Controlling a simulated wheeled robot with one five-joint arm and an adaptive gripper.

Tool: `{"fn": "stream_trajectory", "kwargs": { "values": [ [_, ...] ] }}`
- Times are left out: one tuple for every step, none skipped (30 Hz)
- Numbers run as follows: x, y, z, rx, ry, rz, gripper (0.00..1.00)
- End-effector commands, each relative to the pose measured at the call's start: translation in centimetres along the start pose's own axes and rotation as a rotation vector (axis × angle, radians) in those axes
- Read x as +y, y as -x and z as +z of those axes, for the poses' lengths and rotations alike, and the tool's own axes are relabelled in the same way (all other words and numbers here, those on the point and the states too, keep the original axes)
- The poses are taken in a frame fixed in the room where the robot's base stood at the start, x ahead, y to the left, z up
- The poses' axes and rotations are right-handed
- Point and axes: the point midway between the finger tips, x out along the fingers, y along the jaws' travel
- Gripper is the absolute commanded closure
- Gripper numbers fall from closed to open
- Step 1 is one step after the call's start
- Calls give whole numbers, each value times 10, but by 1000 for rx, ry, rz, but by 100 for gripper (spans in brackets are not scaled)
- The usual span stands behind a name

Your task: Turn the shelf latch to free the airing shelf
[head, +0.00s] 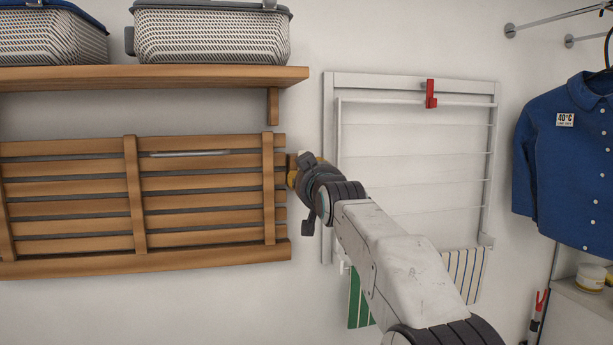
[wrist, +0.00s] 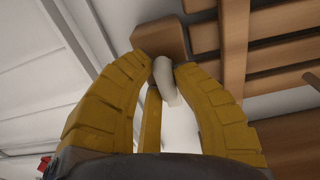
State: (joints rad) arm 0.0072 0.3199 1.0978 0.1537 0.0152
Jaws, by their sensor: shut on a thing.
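The slatted wooden airing shelf (head: 205,215) is folded up flat against the wall on the left of the head view. Its slats also show at the upper right of the wrist view (wrist: 236,45). A wooden block (wrist: 158,38) sits beside its end, with the pale, stubby shelf latch (wrist: 166,76) in front of it. My gripper (head: 292,178) is at the shelf's right end. In the wrist view its yellow fingertips (wrist: 165,66) are closed on the latch from both sides. In the head view my gripper hides the latch, so its angle is hard to tell there.
A wooden wall shelf (head: 150,75) with two woven baskets (head: 210,38) is above. A white drying rack (head: 415,150) with a red clip (head: 431,94) is on the wall close to the right of my gripper. A blue shirt (head: 570,165) hangs at far right.

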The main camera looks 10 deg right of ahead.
Motion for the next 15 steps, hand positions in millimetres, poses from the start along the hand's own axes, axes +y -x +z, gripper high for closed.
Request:
{"fn": "stream_trajectory", "kwargs": {
  "values": [
    [-1,0,-2,4,-2,-2,100],
    [-1,0,-2,4,-2,-2,100],
    [-1,0,-2,4,-2,-2,100],
    [-1,0,-2,5,-2,-2,100],
    [-1,0,-2,5,-2,-2,100],
    [-1,0,-2,5,-2,-2,100],
    [-1,0,-2,5,-2,-2,100],
    [-1,0,-2,5,-2,-2,75],
    [-1,0,-2,4,-1,-2,71],
    [-1,0,-2,4,-1,-2,68],
    [-1,0,-1,4,-1,-2,66],
    [-1,0,-1,3,-1,-2,62],
    [-1,0,-1,3,-1,-1,59],
    [-1,0,-1,3,-1,-1,57],
    [-1,0,-1,2,-1,-1,53]
  ]
}}
